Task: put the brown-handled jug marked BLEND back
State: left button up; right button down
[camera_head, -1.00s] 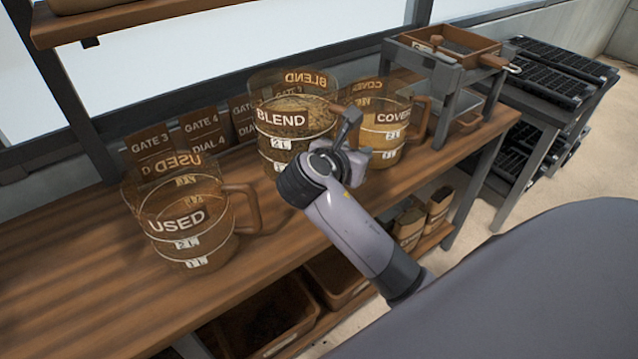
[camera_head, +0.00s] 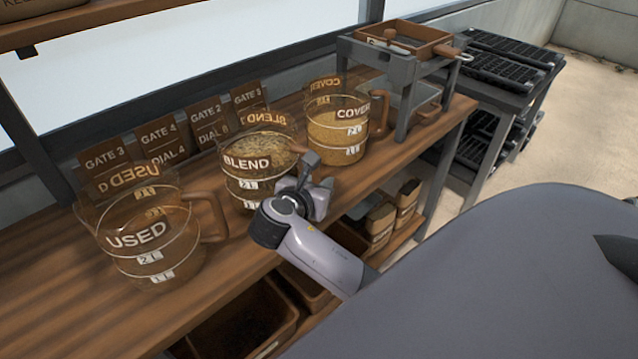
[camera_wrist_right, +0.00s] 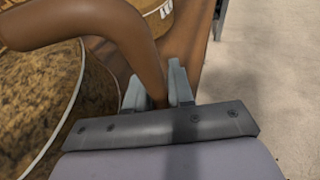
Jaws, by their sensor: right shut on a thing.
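The BLEND jug (camera_head: 246,165) is clear with a brown handle and holds a speckled brown mix. In the head view it is upright between the USED jug (camera_head: 135,238) and the COVER jug (camera_head: 336,128). My right gripper (camera_head: 308,178) is at its right side, shut on the brown handle. In the right wrist view the handle (camera_wrist_right: 138,50) passes down between the two fingers (camera_wrist_right: 156,92), with the jug wall at left. The jug's base is low over the bench (camera_head: 55,285); whether it touches is unclear. My left gripper is not in view.
Gate and dial cards (camera_head: 158,137) stand behind the jugs. A grey stand (camera_head: 402,75) with a brown-framed sieve (camera_head: 408,38) is at the bench's right end. Bags (camera_head: 381,220) and brown bins (camera_head: 250,330) sit below. Black trays (camera_head: 510,60) are stacked beyond.

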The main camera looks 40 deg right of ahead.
jog(key=shift+r, duration=0.1)
jog(key=c, duration=1)
grip_release()
jog(key=shift+f, duration=0.2)
jog(key=shift+s+a+r, duration=0.1)
jog(key=shift+r, duration=0.1)
jog(key=p+v, duration=0.1)
jog(key=v, duration=1)
jog(key=shift+s+a, duration=0.15)
jog(key=shift+a, duration=0.25)
